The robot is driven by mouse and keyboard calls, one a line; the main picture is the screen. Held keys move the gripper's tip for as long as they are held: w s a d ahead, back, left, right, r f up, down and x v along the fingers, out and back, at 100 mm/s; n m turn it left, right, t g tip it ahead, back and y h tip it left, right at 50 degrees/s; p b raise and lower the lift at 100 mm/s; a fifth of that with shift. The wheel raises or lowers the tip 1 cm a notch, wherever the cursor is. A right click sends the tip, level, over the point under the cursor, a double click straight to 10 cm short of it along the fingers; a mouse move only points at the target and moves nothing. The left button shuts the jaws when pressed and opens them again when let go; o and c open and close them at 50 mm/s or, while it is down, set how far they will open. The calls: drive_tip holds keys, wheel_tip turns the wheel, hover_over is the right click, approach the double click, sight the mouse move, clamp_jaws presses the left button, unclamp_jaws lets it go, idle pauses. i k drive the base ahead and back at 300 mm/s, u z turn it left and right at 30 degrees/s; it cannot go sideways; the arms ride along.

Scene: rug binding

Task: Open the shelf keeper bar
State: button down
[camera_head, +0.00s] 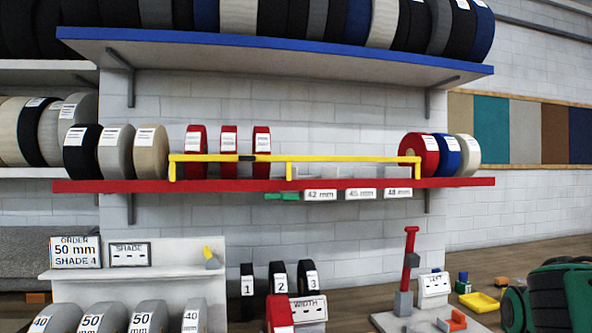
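The yellow keeper bar (345,159) runs level above the front edge of the red shelf (240,186). It has a short black piece (248,158) left of its middle and yellow uprights at both ends and near the middle. Three red rolls (228,140) stand behind its left part. The shelf behind its right part shows no standing rolls except a red roll (419,150) at the far end.
A blue shelf (280,60) with several rolls overhangs the red one. Below are a red-posted stand (410,260), a yellow tray (479,302) and a green-black object (550,297) at right.

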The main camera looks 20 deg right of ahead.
sight(173, 158)
drive_tip(key=u, duration=0.65)
drive_tip(key=k, duration=0.8)
drive_tip(key=z, duration=0.7)
drive_tip(key=i, duration=1)
